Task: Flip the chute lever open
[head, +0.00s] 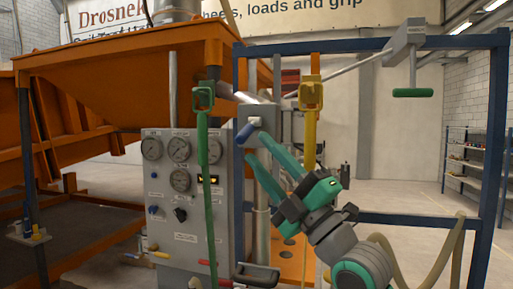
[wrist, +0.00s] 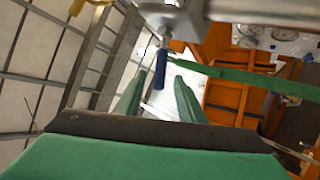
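A short blue-handled lever (head: 247,133) sits on a grey metal fitting (head: 257,112) below the orange hopper; I take it for the chute lever. In the wrist view, its blue handle (wrist: 160,68) hangs down from the grey fitting. My gripper (head: 255,146) reaches up from the lower right, its green fingers spread beside and just below the handle. In the wrist view, my gripper (wrist: 160,92) is open and empty, with the handle beyond the fingertips, in line with the gap. I cannot tell whether a finger touches it.
A grey gauge panel (head: 185,215) stands left of the lever. A green strap (head: 206,180) and a yellow strap (head: 310,125) hang on either side. A blue frame (head: 485,170) surrounds the area, with a green pull handle (head: 413,92) at upper right. The orange hopper (head: 120,80) is above left.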

